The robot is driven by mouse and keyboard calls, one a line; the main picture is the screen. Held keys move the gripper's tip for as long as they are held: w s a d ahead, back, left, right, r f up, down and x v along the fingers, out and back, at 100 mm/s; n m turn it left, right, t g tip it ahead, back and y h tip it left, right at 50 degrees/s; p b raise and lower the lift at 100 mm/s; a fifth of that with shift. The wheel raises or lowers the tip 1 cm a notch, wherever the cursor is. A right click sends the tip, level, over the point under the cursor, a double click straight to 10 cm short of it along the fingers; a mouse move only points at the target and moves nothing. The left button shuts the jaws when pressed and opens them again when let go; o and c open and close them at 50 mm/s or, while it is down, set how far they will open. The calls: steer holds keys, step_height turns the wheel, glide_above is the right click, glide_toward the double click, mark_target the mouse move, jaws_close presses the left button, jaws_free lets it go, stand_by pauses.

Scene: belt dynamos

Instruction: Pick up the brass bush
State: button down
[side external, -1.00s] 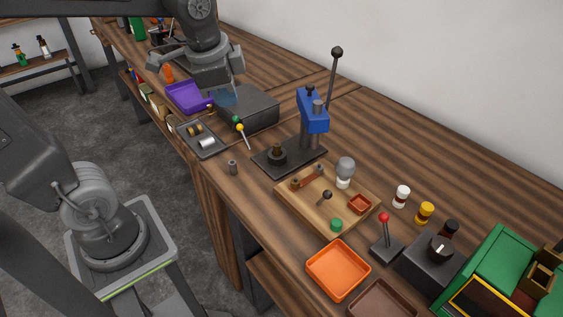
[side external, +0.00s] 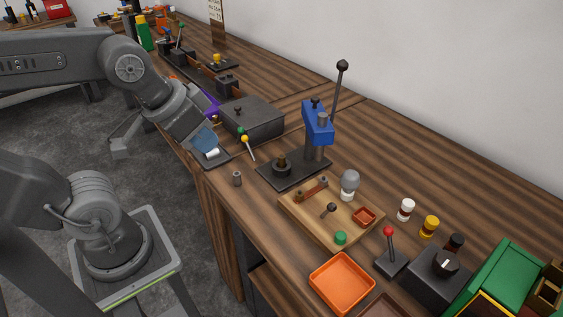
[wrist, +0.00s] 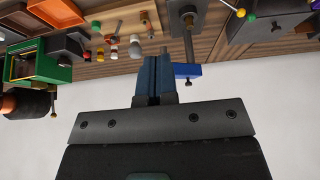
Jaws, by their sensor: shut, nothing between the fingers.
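My gripper (side external: 206,145) is shut and empty, tilted low over the small dark tray (side external: 224,162) near the bench's front edge. In the wrist view its blue fingers (wrist: 155,62) are pressed together with nothing between them. A silver cylinder (side external: 211,153) shows in the tray just by the fingers. The brass rings in the tray, seen earlier, are now hidden behind my gripper. A dark bronze-coloured round piece (side external: 281,161) sits on the base of the blue lever press (side external: 317,125).
A dark grey box (side external: 252,120) stands just behind the tray, with yellow and green-tipped probes beside it. A small grey cylinder (side external: 237,178) stands near the front edge. A wooden board (side external: 320,228) with parts and an orange tray (side external: 342,283) lie further right.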

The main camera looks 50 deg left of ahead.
steer(key=c, duration=1.8)
jaws_free()
steer(key=o, duration=0.9)
steer(key=shift+c, duration=0.2)
steer(key=n+g+y, duration=0.2)
steer(key=n+g, duration=0.1)
steer(key=n, duration=0.6)
glide_above(281, 156)
steer(key=s+d, duration=0.1)
steer(key=d, duration=0.1)
step_height(281, 156, down, 13)
steer(key=shift+a+r, duration=0.1)
steer(key=shift+r, duration=0.05)
steer(key=shift+a+x, duration=0.15)
steer(key=shift+x, duration=1.2)
steer(key=shift+a+x, duration=0.2)
steer(key=shift+x, duration=1.2)
